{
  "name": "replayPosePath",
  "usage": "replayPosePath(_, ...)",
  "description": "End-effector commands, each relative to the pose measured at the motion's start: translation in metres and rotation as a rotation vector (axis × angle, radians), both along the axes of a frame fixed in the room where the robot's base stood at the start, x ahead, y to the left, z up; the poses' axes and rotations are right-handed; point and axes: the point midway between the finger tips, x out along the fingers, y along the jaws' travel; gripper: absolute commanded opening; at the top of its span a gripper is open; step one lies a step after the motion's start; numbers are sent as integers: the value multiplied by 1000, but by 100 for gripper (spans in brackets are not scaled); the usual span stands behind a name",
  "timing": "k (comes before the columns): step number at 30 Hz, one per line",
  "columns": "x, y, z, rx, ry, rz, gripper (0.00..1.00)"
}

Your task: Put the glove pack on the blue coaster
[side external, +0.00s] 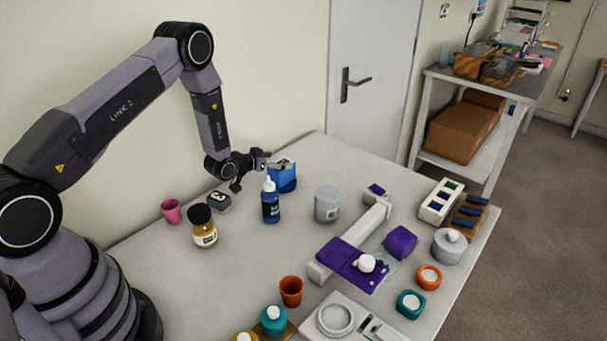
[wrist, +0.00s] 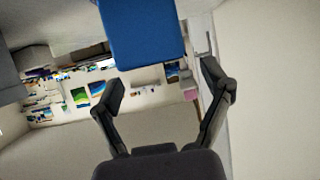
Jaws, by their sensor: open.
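A blue box (side external: 283,178), which looks like the glove pack, stands near the back edge of the table in the side view. A large blue face (wrist: 142,32) fills the top middle of the wrist view, beyond the fingertips. My gripper (side external: 262,161) is just left of the box, at about its top height. In the wrist view, my gripper (wrist: 165,88) has its two fingers spread wide with nothing between them. I cannot tell from these views whether a finger touches the box. I cannot make out a blue coaster with certainty.
A blue bottle (side external: 270,203) stands close in front of the box, and a grey jar (side external: 327,205) to its right. A yellow-labelled jar (side external: 203,228) and a pink cup (side external: 171,211) stand left. The left-centre front is clear.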

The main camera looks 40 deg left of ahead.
Motion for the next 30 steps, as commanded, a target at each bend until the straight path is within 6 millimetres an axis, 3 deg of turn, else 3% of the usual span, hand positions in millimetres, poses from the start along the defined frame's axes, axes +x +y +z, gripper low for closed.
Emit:
replayPosePath(3,-26,0,11,-1,2,1,79)
replayPosePath(9,-57,0,24,0,0,1,79)
replayPosePath(13,-65,0,30,2,1,-1,79)
replayPosePath(16,-62,-1,47,17,14,-4,79)
replayPosePath(20,-56,-6,98,56,76,-7,79)
replayPosePath(23,-63,-14,150,85,150,0,79)
replayPosePath(26,-83,-24,199,102,226,13,79)
replayPosePath(30,-132,-40,260,104,329,35,79)
